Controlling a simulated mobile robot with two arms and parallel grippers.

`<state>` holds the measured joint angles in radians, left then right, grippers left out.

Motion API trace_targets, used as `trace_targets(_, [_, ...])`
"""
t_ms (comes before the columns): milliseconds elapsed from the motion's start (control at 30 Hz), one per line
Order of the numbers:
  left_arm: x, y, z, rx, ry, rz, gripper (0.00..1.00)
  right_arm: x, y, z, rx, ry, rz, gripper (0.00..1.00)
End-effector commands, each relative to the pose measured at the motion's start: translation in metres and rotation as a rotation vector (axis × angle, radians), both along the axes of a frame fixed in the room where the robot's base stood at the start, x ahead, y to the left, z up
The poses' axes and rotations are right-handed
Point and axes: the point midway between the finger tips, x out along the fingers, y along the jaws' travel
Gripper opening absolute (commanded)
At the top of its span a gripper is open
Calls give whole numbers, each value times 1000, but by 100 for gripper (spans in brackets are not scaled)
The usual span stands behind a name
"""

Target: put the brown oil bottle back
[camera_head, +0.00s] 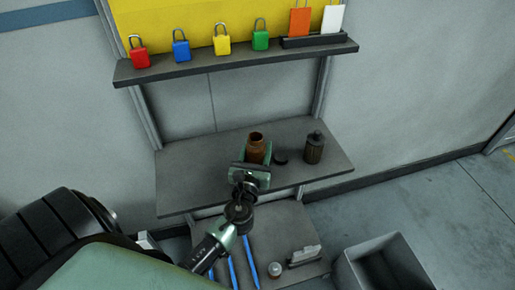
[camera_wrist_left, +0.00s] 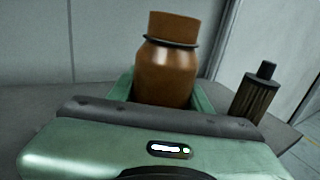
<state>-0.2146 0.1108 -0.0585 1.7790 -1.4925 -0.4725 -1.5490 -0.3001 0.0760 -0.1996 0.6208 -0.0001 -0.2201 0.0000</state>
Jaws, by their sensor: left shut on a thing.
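My right gripper is not in view.
A dark ribbed canister (camera_head: 314,148) stands right of the bottle, also in the wrist view (camera_wrist_left: 257,95). The middle shelf (camera_head: 190,180) is clear at left. Several coloured padlocks (camera_head: 181,47) stand on the upper shelf. Below are blue pens (camera_head: 252,262), a small jar (camera_head: 275,269) and a grey bin (camera_head: 352,272).

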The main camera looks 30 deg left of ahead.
Motion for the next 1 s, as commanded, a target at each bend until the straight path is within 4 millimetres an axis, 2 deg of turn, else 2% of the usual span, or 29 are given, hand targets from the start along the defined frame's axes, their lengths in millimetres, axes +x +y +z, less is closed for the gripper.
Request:
trace_targets(67, [0, 0, -4, 1, -1, 0, 0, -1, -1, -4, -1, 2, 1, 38])
trace_targets(100, [0, 0, -2, 0, 0, 0, 60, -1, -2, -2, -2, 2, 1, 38])
trace_targets(133, [0, 0, -2, 0, 0, 0, 69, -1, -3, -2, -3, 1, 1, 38])
trace_targets(167, [0, 0, -2, 1, 0, 0, 71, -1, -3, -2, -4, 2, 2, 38])
trace_targets(567, [-2, -1, 1, 0, 1, 0, 71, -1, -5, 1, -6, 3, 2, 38])
trace_targets(667, [-16, -7, -2, 0, 3, -2, 71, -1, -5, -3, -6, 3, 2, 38])
trace_targets(1000, [-83, -34, -2, 0, 3, 0, 71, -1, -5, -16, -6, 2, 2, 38])
